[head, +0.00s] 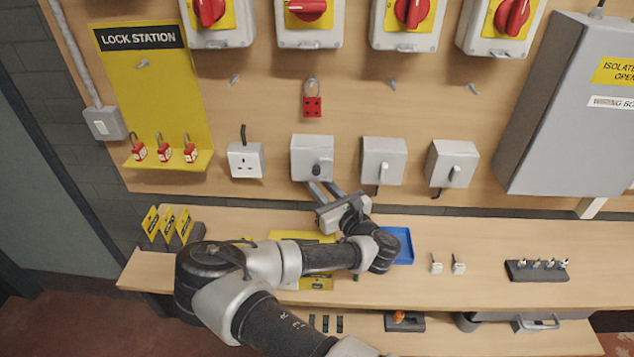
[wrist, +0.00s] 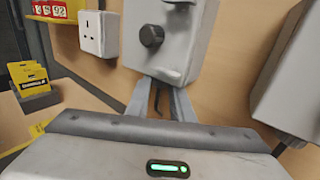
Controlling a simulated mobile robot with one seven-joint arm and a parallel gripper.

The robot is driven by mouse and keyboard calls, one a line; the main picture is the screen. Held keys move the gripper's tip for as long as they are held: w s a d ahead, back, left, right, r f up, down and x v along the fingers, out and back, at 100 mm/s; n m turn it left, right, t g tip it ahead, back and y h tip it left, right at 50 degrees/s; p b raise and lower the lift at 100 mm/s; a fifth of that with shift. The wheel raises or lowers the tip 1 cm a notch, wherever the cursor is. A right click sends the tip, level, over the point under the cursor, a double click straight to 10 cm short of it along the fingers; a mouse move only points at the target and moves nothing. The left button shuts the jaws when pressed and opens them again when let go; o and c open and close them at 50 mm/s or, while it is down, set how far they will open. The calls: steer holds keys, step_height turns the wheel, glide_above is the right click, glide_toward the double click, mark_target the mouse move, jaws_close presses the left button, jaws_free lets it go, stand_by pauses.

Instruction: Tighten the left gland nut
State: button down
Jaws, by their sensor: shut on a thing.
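The leftmost of three grey boxes (head: 305,150) on the wooden board has a dark round knob (wrist: 151,36) on its front. My gripper (head: 322,186) reaches up to the underside of this box; in the wrist view (wrist: 160,86) its two fingers stand on either side of a thin dark piece (wrist: 155,101) that hangs below the box. The jaws are shut on the gland nut at the box's underside. The nut itself is mostly hidden by the fingers and the box, so its seating cannot be told.
A white socket (head: 245,160) is left of the box. Two more grey boxes, middle (head: 383,155) and right (head: 450,158), have dark cables below. The bench (head: 480,240) holds a blue tray (head: 403,246) and yellow signs (head: 165,226). A large grey enclosure (head: 555,120) stands at right.

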steer(key=shift+r, duration=0.1)
steer(key=c, duration=1.6)
jaws_free()
steer(key=shift+s, duration=0.1)
steer(key=shift+o, duration=0.2)
steer(key=shift+d, duration=0.1)
steer(key=shift+m+t+h, duration=0.3)
steer(key=shift+h, duration=0.1)
steer(key=m+h+b, duration=0.1)
steer(key=m+t+h+b, duration=0.1)
steer(key=h+b, duration=0.1)
steer(key=m+h+b, duration=0.1)
steer(key=b, duration=0.1)
steer(key=shift+a+f+t+h, duration=0.25)
steer(key=shift+t+h, duration=0.05)
steer(key=shift+t, duration=0.1)
steer(key=shift+b, duration=0.35)
